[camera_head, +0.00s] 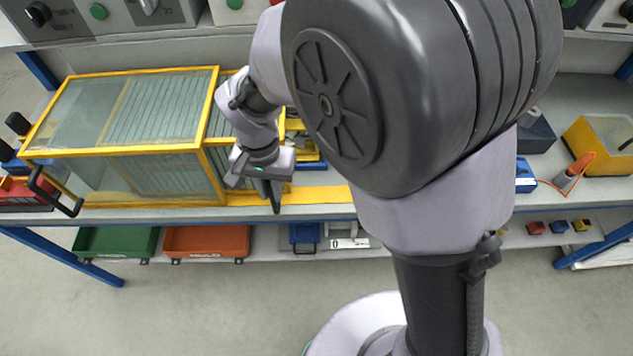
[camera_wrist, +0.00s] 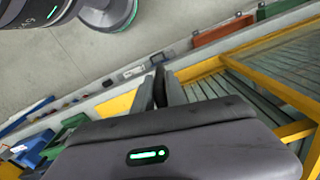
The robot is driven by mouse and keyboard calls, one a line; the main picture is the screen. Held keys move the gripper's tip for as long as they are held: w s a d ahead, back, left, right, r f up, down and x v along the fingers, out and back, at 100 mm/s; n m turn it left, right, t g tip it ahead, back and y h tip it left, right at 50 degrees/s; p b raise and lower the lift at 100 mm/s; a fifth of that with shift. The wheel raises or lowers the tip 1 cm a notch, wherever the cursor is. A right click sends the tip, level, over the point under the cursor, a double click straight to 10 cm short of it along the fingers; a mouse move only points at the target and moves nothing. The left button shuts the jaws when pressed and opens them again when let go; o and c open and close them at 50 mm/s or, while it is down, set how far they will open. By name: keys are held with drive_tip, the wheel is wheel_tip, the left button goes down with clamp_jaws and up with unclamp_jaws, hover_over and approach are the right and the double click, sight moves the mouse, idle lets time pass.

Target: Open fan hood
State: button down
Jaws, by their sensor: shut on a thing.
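The fan hood (camera_head: 140,149) is a long box with a yellow frame and clear panels, on the bench at the left in the head view. Its slatted panels and yellow frame (camera_wrist: 270,75) show at the right in the wrist view.
Green (camera_head: 115,242) and orange (camera_head: 206,241) bins stand on the lower shelf. A yellow box (camera_head: 600,140) and an orange-handled tool (camera_head: 575,172) are on the bench at the right. Control boxes (camera_head: 90,20) line the upper shelf. The floor in front is clear.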

drive_tip(key=a+p, duration=0.1)
drive_tip(key=a, duration=0.8)
drive_tip(key=shift+a, duration=0.35)
drive_tip(key=c, duration=1.4)
unclamp_jaws()
drive_tip(key=shift+r, duration=0.15)
wheel_tip(320, 180, up, 17)
drive_tip(key=p, duration=0.6)
drive_tip(key=shift+p, duration=0.35)
drive_tip(key=shift+r, duration=0.1)
